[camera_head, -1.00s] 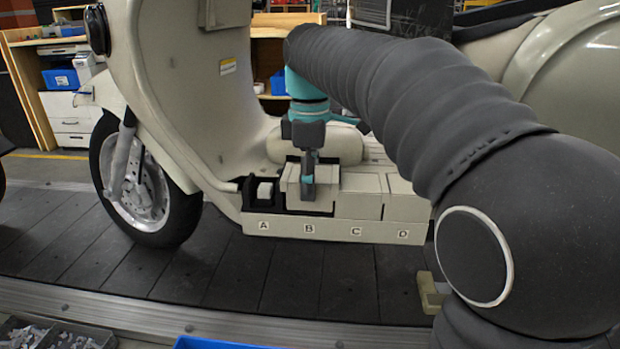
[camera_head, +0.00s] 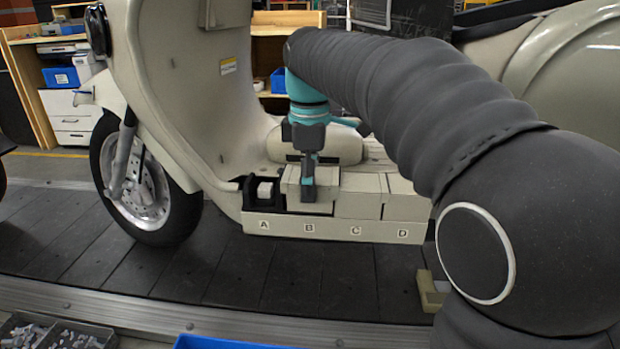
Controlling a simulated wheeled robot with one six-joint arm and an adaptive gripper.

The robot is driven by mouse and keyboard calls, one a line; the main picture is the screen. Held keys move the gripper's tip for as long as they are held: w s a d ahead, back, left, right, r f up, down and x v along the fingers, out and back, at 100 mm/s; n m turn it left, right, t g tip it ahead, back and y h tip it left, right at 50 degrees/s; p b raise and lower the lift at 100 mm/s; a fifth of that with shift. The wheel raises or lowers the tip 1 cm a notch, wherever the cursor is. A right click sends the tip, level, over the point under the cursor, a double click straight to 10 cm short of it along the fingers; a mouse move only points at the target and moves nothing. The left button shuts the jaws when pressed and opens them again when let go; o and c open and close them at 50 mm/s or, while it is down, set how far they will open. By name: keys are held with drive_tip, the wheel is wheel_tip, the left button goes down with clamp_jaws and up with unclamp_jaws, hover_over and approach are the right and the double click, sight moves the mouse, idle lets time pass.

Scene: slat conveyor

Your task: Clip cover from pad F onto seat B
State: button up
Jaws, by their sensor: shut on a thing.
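The row of seats runs along the scooter's footboard, marked A, B, C and D. My gripper (camera_head: 308,188) points down at seat B and is shut on a cream cover (camera_head: 294,187). The cover sits at seat B (camera_head: 308,228), between the dark open seat A (camera_head: 264,191) and the covered seat C (camera_head: 358,203). It looks level with or slightly above its neighbour; I cannot tell whether it is clipped in. The far finger is hidden. Seat D (camera_head: 404,208) also has a cream cover. Pad F cannot be made out.
The scooter's front shield (camera_head: 190,90) rises left of the seats, with the front wheel (camera_head: 145,190) below. A blue bin edge (camera_head: 215,343) and a grey parts tray (camera_head: 55,332) stand at the near edge. A cream block (camera_head: 432,290) is low at right.

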idle(0.3)
drive_tip(key=o, duration=1.4)
drive_tip(key=shift+c, duration=0.2)
drive_tip(key=shift+r, duration=0.1)
